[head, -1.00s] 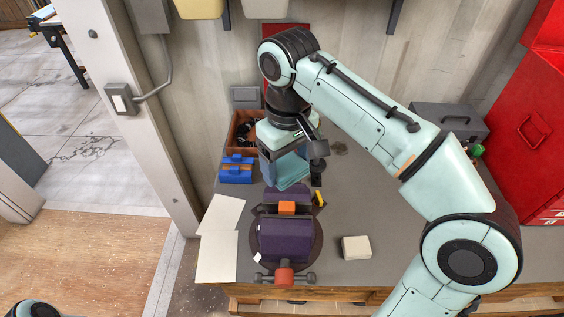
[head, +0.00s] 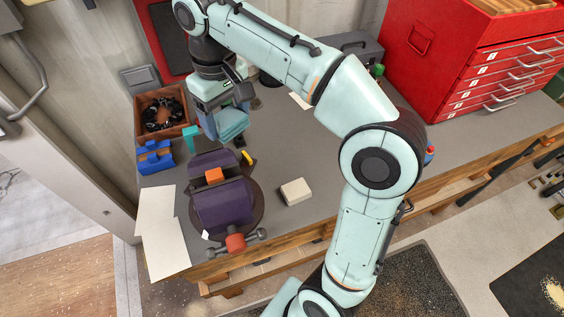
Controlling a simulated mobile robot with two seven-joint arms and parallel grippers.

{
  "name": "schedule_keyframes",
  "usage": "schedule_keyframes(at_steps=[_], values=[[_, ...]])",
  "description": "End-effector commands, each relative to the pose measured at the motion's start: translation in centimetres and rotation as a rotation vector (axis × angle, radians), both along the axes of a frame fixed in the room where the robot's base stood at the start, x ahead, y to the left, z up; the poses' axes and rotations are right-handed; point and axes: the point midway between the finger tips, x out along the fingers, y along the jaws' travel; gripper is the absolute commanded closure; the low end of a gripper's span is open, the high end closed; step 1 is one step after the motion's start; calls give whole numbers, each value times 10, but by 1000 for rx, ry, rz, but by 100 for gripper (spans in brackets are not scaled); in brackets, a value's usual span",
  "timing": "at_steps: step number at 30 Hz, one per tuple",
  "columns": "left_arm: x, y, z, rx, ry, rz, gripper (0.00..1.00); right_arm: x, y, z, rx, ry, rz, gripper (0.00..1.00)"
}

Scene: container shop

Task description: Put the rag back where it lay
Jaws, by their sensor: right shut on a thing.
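The rag (head: 232,124) is a folded teal cloth. My right gripper (head: 221,113) is shut on it, with the jaws pointing down over the back part of the grey workbench (head: 330,157). The rag hangs behind the purple vise (head: 222,203) and to the right of the wooden box. I cannot tell whether its lower edge touches the bench top. My left gripper is not in view.
A wooden box of dark parts (head: 160,96), a blue item (head: 154,158) and white paper sheets (head: 165,249) lie on the left. A pale block (head: 295,191) sits right of the vise. A red tool chest (head: 470,60) stands at the right. Bench centre is clear.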

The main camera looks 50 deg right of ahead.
Motion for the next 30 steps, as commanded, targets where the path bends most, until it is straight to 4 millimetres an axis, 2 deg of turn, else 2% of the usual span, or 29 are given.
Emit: schedule_keyframes(at_steps=[1, 6, 9, 12, 17, 24, 30], values=[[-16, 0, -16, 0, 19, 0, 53, -7, -25, -18, 0, 11, -83, 49], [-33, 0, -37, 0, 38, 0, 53, -26, -92, -37, -9, 6, -301, 49], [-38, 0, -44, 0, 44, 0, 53, -37, -120, -43, -18, 1, -393, 49], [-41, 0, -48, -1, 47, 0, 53, -45, -137, -46, -27, -3, -450, 49], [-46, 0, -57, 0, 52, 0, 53, -50, -145, -62, -32, -4, -480, 49], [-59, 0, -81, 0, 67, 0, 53, -51, -144, -126, -30, 0, -478, 49], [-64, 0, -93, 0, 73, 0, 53, -50, -144, -176, -30, -1, -477, 49]])
